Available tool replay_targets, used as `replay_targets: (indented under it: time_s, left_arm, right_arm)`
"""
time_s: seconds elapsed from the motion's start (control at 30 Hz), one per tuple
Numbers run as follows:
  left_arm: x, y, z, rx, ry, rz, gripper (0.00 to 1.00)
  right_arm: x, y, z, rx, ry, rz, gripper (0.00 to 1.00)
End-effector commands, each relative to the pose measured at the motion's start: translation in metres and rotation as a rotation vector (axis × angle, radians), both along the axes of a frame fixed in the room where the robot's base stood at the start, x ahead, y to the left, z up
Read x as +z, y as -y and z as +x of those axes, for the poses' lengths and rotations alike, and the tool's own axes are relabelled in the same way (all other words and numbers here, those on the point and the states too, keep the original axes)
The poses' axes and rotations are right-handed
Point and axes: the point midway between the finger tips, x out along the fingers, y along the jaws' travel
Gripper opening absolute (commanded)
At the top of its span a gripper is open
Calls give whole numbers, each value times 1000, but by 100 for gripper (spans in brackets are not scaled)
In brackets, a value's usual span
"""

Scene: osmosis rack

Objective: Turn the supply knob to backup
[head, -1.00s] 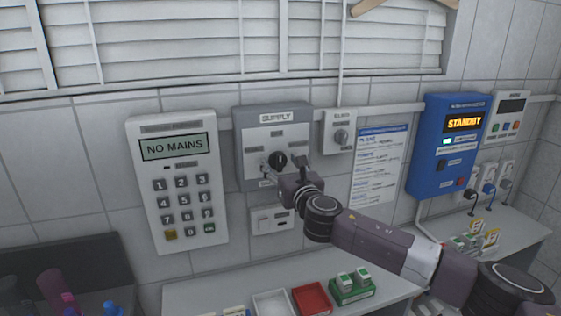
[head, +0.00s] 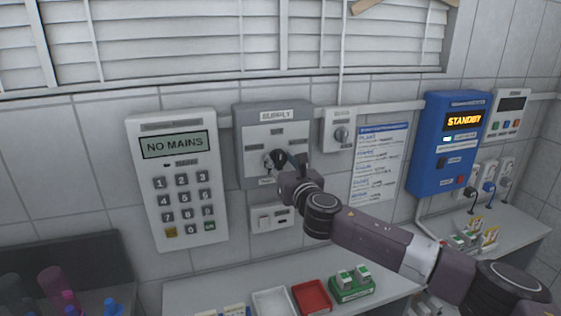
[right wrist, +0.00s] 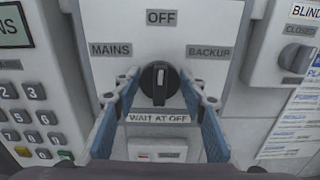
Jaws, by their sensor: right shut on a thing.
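The supply panel (head: 292,122) is a grey box on the wall with a round black knob (right wrist: 160,83). In the right wrist view the knob's white mark points straight up at the OFF label (right wrist: 160,17). MAINS (right wrist: 111,50) is at its left and BACKUP (right wrist: 208,52) at its right. A WAIT AT OFF label (right wrist: 158,118) sits below it. My right gripper (right wrist: 160,88) has one blue-padded finger on each side of the knob and is shut on it. In the head view my right gripper (head: 284,160) partly hides the knob. My left gripper is not in view.
A keypad unit reading NO MAINS (head: 178,185) hangs left of the panel. A small blinds switch box (head: 339,130) is close on its right. A blue STANDBY unit (head: 450,145) hangs farther right. Below, a bench holds a red tray (head: 311,297) and a white tray (head: 272,303).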

Motion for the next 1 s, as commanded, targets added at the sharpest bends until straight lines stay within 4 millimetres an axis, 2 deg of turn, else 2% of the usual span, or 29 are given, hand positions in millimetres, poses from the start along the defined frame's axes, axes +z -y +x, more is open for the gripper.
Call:
replay_targets:
  time_s: [0.27,1.0]
  left_arm:
    - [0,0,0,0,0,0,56]
    - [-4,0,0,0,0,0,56]
  right_arm:
    - [-1,0,0,-1,-48,145,14]
    - [-3,3,1,-1,-252,773,14]
